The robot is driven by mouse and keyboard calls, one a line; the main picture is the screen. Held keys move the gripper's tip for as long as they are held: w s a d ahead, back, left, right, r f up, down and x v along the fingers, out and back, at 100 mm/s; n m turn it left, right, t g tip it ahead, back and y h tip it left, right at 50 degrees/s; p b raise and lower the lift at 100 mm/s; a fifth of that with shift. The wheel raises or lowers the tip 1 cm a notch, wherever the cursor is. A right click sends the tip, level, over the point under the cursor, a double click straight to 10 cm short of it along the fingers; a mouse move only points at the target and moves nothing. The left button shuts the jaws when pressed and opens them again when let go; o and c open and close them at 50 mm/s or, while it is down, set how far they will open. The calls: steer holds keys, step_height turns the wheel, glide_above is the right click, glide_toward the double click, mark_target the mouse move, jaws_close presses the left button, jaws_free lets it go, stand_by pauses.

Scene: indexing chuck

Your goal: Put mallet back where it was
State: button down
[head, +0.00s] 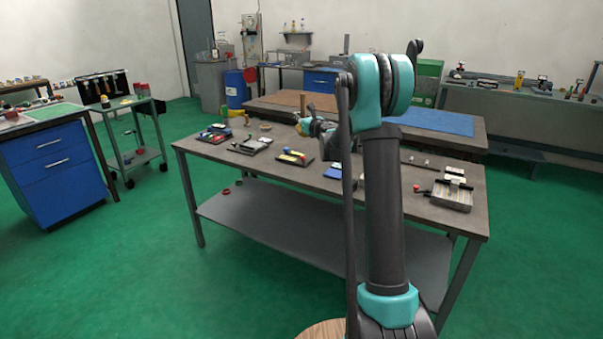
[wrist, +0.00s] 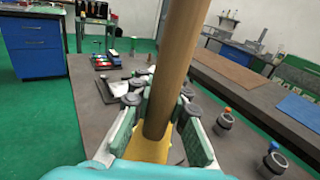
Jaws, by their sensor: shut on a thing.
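The mallet shows in the wrist view as a long round wooden handle (wrist: 175,65), standing close to upright and tilted a little to the right. My gripper (wrist: 160,118) is shut on it, with a green-padded finger on each side. In the head view, my gripper (head: 312,125) is above the far side of the workbench, left of my upright arm.
The grey workbench (head: 215,150) holds several trays, including a red-and-blue one (head: 214,133), a black one (head: 250,145) and a metal fixture (head: 453,192) at the right. Small round parts (wrist: 225,120) stand right of my gripper. A blue-topped bench (head: 435,122) stands behind.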

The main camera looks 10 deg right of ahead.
step_height(320, 180, down, 20)
steer(key=shift+r, duration=0.2)
stand_by(0.4)
steer(key=c, duration=1.5)
jaws_free()
steer(key=shift+f, duration=0.1)
